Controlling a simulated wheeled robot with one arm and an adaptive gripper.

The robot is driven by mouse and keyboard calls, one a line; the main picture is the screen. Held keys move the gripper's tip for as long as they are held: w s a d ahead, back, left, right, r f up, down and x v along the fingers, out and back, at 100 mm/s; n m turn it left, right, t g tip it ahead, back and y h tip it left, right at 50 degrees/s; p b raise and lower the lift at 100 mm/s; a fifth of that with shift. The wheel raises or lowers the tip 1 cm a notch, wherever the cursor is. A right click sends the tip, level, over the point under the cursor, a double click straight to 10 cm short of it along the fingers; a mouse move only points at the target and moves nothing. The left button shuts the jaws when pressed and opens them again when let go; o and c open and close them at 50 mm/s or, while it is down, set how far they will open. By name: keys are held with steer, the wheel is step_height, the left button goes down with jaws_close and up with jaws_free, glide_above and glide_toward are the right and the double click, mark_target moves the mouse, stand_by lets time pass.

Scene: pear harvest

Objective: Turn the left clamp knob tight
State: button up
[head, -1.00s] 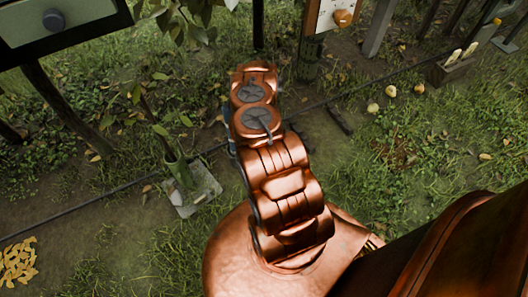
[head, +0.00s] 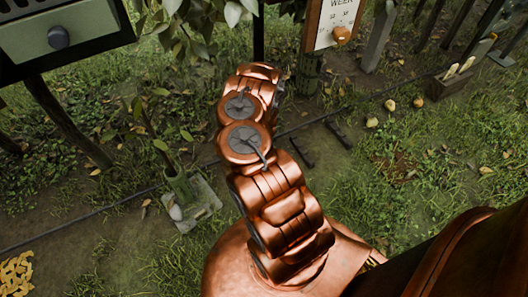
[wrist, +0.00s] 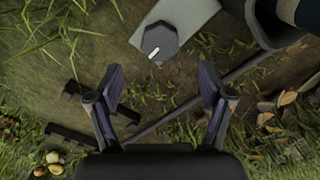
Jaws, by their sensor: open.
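In the wrist view a dark, many-sided knob (wrist: 160,41) with a white mark on its top sits at the end of a pale grey plate (wrist: 194,14). My gripper (wrist: 162,82) is open and empty. The knob lies beyond its fingertips, apart from them and near the middle line between them. In the head view the grey plate (head: 205,196) lies on the ground left of my arm. I cannot clearly make out the knob there. My arm hides most of the gripper in that view.
A green stem support (head: 179,186) stands on the plate; a dark round shape (wrist: 280,28) is close on the right in the wrist view. A cable (head: 90,216) crosses the ground. Dark bars (head: 301,151) lie right of my arm, with fallen pears (head: 372,122) farther right.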

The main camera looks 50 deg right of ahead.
steer(key=shift+r, duration=2.45)
